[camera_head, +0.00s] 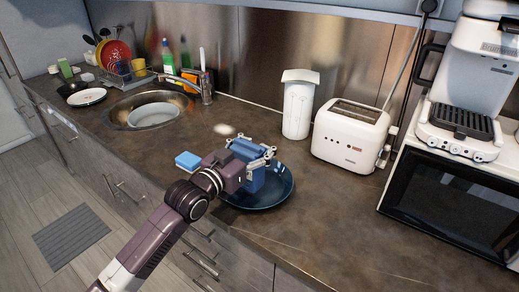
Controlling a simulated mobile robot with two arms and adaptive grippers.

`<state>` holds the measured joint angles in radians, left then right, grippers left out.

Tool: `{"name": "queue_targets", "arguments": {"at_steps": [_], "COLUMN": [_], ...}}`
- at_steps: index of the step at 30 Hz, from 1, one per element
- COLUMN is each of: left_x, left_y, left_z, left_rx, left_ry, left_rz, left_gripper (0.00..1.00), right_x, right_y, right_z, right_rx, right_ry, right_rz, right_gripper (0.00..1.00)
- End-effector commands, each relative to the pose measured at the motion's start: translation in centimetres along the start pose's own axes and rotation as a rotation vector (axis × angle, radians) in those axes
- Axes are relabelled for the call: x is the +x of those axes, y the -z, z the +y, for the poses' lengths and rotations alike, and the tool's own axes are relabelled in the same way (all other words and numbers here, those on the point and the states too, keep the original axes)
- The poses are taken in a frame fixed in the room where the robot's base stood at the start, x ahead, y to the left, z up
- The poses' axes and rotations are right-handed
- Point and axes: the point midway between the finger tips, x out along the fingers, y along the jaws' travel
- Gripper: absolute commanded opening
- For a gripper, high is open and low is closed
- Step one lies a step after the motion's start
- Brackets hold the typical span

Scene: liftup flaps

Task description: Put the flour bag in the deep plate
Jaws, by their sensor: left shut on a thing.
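The deep plate (284,197) is dark blue and round, and lies on the brown counter near its front edge. My left gripper (264,166) is over the plate, shut on a blue packet that I take to be the flour bag (256,183). The bag is upright above the plate's middle and left part. The gripper hides its upper part, and I cannot tell whether its bottom touches the plate. My right gripper is not in view.
A blue sponge (188,160) lies left of the gripper. A white container (298,104), a white toaster (350,135) and a coffee machine (470,90) on a black oven (450,205) stand behind and to the right. A sink (117,116) is left. The counter before the toaster is clear.

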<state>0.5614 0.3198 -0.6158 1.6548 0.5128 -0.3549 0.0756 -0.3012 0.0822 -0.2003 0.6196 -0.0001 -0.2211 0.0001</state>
Motion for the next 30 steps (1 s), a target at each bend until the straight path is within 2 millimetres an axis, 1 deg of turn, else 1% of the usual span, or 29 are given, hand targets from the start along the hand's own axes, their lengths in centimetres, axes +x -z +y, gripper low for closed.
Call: {"name": "queue_targets", "arguments": {"at_steps": [1,3,6,14,20,21,30], "left_x": [0.0,0.0,0.0,0.0,0.0,0.0,0.0], "left_y": [-0.8,-1.5,-2.1,-2.2,-2.8,-3.0,-3.0], "left_z": [0.0,0.0,0.0,0.0,0.0,0.0,0.0], "left_rx": [-0.001,-0.001,0.001,0.001,0.001,0.000,0.000], "left_ry": [0.000,0.000,0.000,0.000,0.000,0.000,0.000], "left_rz": [0.000,0.002,0.004,0.005,0.004,-0.001,-0.001], "left_gripper": [0.07,0.07,0.07,0.07,0.07,0.52,0.84], "right_x": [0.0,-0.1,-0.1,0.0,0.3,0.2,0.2], "right_y": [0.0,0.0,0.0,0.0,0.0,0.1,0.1], "right_z": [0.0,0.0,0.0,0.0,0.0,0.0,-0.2], "right_rx": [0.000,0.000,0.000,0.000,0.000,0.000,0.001], "right_ry": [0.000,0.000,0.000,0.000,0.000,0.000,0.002], "right_rz": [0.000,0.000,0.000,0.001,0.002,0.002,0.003], "right_gripper": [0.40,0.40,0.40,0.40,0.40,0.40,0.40]}}
